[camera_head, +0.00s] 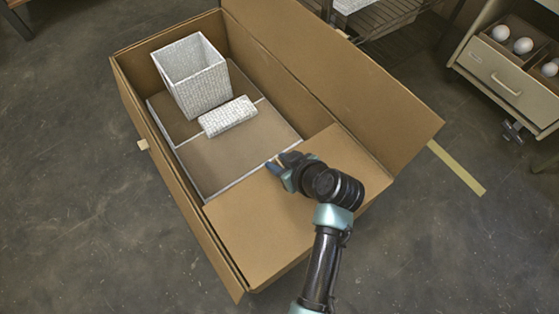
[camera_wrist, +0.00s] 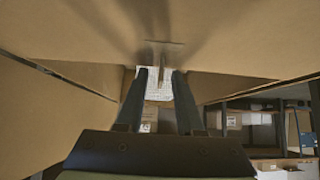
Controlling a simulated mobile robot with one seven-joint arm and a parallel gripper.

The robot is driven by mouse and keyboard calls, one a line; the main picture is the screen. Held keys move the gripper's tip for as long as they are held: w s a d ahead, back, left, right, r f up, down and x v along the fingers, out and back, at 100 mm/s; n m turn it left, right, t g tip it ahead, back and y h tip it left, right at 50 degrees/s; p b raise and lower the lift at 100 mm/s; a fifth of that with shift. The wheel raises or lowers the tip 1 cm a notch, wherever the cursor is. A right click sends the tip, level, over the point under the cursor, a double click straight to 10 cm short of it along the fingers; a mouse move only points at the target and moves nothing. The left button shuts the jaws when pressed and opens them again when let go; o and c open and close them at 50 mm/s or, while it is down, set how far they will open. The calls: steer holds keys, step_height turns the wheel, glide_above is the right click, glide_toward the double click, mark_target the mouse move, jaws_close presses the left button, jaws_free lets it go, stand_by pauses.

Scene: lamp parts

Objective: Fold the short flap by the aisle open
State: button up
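A large open cardboard box (camera_head: 172,192) stands on the floor. Its near short flap (camera_head: 255,222) lies folded inward, roughly flat over the near end of the box. My gripper (camera_head: 275,166) is at this flap's inner edge, above the box interior. In the wrist view, my gripper (camera_wrist: 156,88) has its two fingers apart, with a brown cardboard surface (camera_wrist: 80,25) filling the top of the picture. A pale textured piece shows between the fingers. I cannot tell whether the fingers touch the flap.
Inside the box are a white textured bin (camera_head: 195,78), a smaller white block (camera_head: 228,116) and cardboard dividers (camera_head: 235,150). The long right flap (camera_head: 350,75) is spread outward. A drawer cabinet (camera_head: 510,75) and a wire rack (camera_head: 385,22) stand behind. Floor at left is clear.

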jaws_close()
stand_by(1.3)
